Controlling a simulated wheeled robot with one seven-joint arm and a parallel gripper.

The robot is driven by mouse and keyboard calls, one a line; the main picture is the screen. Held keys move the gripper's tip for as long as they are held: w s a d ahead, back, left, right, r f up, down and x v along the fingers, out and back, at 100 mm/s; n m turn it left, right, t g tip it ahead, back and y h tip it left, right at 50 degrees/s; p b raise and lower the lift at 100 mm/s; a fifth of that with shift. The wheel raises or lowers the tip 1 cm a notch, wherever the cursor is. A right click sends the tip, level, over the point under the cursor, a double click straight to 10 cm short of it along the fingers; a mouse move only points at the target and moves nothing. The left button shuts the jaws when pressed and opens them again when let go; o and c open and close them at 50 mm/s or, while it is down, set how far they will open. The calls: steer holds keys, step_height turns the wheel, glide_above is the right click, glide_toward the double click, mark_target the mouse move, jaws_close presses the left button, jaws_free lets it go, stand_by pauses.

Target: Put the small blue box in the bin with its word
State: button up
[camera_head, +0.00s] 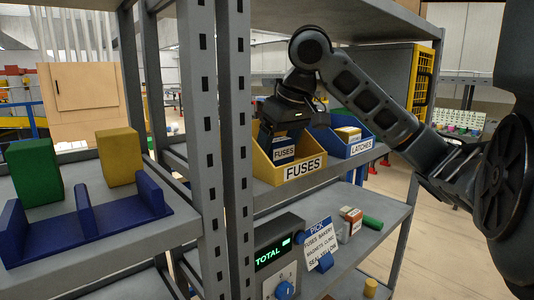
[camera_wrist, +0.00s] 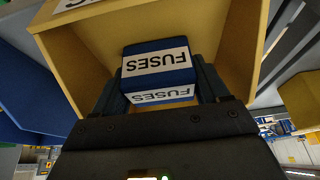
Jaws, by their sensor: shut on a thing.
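The small blue box (camera_head: 283,150) has white labels reading FUSES. It is inside the opening of the yellow bin (camera_head: 262,166), whose front label also reads FUSES. In the wrist view the blue box (camera_wrist: 157,64) sits between my two fingers, with the yellow bin's walls (camera_wrist: 92,72) around it. My gripper (camera_head: 284,128) reaches down into the bin from above and is shut on the box. In the wrist view my gripper (camera_wrist: 158,88) hides the box's near lower part. Whether the box touches the bin floor cannot be told.
A blue bin labelled LATCHES (camera_head: 362,148) stands right of the yellow bin, with a yellow-and-white box (camera_head: 348,133) in it. A grey shelf post (camera_head: 236,150) stands close on the left. The lower shelf holds a TOTAL display (camera_head: 277,252), a PICK sign (camera_head: 319,240) and small items.

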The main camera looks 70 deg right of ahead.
stand_by(0.3)
steer(key=shift+f, duration=0.2)
steer(key=o, duration=1.1)
steer(key=shift+r, duration=0.1)
steer(key=p+v, duration=0.1)
steer(key=v, duration=1.1)
steer(key=shift+a+r, duration=0.1)
steer(key=shift+a, duration=0.05)
